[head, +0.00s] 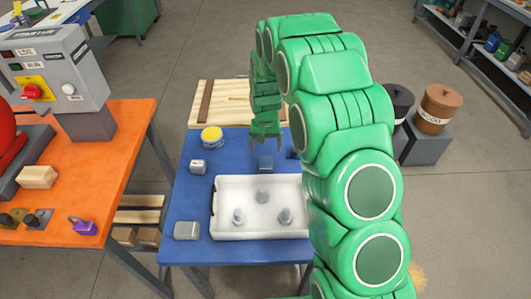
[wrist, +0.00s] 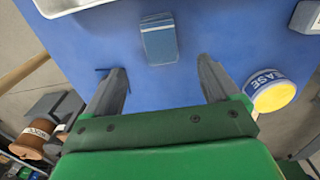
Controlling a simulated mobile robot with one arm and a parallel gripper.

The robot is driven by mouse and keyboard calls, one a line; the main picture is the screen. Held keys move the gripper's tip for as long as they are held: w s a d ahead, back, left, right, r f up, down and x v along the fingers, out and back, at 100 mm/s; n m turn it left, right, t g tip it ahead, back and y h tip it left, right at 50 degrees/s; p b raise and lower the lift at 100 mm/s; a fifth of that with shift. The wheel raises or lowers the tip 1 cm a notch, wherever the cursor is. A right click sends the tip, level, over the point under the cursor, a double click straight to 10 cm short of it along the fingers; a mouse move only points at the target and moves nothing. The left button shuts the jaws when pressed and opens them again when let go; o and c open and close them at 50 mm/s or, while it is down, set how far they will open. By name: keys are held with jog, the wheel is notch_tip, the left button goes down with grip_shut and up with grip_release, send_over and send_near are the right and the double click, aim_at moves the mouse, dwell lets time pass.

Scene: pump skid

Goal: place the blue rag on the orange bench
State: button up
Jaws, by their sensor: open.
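A small folded blue-grey cloth block, seemingly the blue rag (head: 265,163), lies on the blue table (head: 190,218), just behind the white tray. In the wrist view the rag (wrist: 159,40) lies beyond the fingertips, roughly centred between them. My gripper (head: 266,139) is open and empty above the table, a little behind the rag; its two fingers also show apart in the wrist view (wrist: 164,75).
The white tray (head: 262,233) holds several grey metal parts. A yellow-lidded tin (head: 211,138) and small grey blocks (head: 186,230) stand on the blue table. The bench bears a control box (head: 60,70), a wooden block (head: 38,177) and a purple padlock (head: 83,227). A pallet (head: 225,100) lies behind.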

jog(key=s+d+r, duration=0.4)
jog(key=s+r, duration=0.6)
jog(key=s+d+r, duration=0.5)
jog(key=s+r, duration=0.5)
jog(key=r, duration=0.1)
jog(key=s+d+r+g, duration=0.1)
jog(key=s+d+r, duration=0.1)
jog(key=s, duration=0.9)
jog(key=s+d+r, duration=0.2)
jog(key=s+r, duration=0.1)
jog(key=s, duration=0.9)
jog(key=shift+s+g, duration=0.3)
jog(key=shift+g, duration=0.1)
jog(key=shift+s+r, duration=0.15)
jog(key=shift+s, duration=0.1)
jog(key=shift+c, duration=0.6)
jog(key=shift+s, duration=0.15)
jog(key=shift+c, duration=1.3)
